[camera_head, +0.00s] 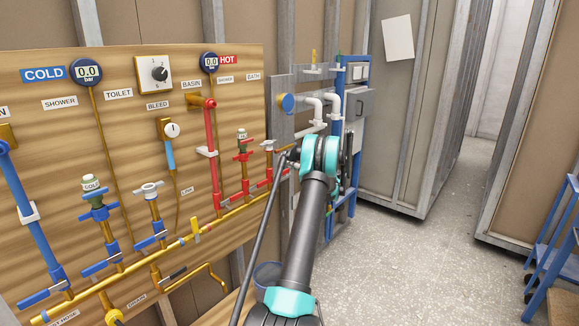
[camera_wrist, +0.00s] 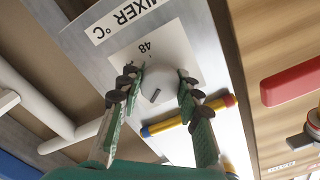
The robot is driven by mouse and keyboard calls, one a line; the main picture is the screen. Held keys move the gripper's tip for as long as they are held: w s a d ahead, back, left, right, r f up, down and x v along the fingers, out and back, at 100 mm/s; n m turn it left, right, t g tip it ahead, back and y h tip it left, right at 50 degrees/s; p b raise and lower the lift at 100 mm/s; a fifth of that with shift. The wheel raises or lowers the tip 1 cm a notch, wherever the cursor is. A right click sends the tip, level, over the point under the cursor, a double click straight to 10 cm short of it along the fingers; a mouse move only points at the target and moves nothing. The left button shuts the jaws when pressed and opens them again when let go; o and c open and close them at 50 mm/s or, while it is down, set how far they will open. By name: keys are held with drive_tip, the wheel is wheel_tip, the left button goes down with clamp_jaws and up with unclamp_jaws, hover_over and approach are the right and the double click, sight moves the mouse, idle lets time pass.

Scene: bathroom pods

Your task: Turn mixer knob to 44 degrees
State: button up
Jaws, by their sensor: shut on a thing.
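The white round mixer knob (camera_wrist: 160,78) shows in the wrist view, on a pale dial plate (camera_wrist: 172,45) of a grey metal panel. My gripper (camera_wrist: 158,86) has one finger on each side of the knob and is shut on it. A dark mark shows on the knob's lower side. The number 48 is printed on the plate above the knob, and a "MIXER °C" label (camera_wrist: 122,20) sits higher up. Other dial numbers are hidden or out of view. In the head view my arm hides the knob and my fingers.
In the wrist view, a yellow, red and blue bar (camera_wrist: 188,116) crosses close by the right finger, and a white pipe (camera_wrist: 45,105) runs at left. A red handle (camera_wrist: 290,82) is at right. In the head view, a wooden pipe board (camera_head: 130,85) stands left; floor (camera_head: 430,260) is clear right.

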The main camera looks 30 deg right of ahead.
drive_tip(key=m, duration=0.4)
drive_tip(key=shift+m, duration=0.3)
drive_tip(key=m, duration=0.3)
drive_tip(key=shift+m, duration=0.3)
drive_tip(key=m, duration=0.3)
drive_tip(key=shift+m, duration=2.1)
drive_tip(key=o, duration=1.2)
drive_tip(key=shift+s, duration=0.15)
